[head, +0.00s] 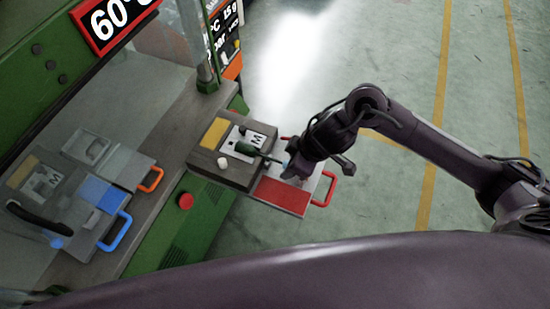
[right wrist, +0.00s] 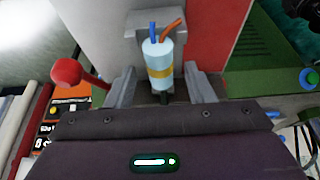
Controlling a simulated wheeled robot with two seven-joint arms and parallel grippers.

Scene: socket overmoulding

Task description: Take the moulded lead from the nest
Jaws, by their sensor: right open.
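In the right wrist view the lead's end is a light-blue cylinder (right wrist: 158,58) with a yellow band and blue and orange wires. My right gripper (right wrist: 160,88) is open, with one finger on each side of this cylinder; I cannot tell whether either touches it. The handle is mostly hidden in the right wrist view. My left gripper is not in view.
A tray with a red panel (head: 281,195) and red handle (head: 325,190) adjoins the nest. A second nest with a blue panel (head: 98,194) and another dark handle (head: 35,217) stand left. A red button (head: 186,201) is on the green machine. Floor at right is clear.

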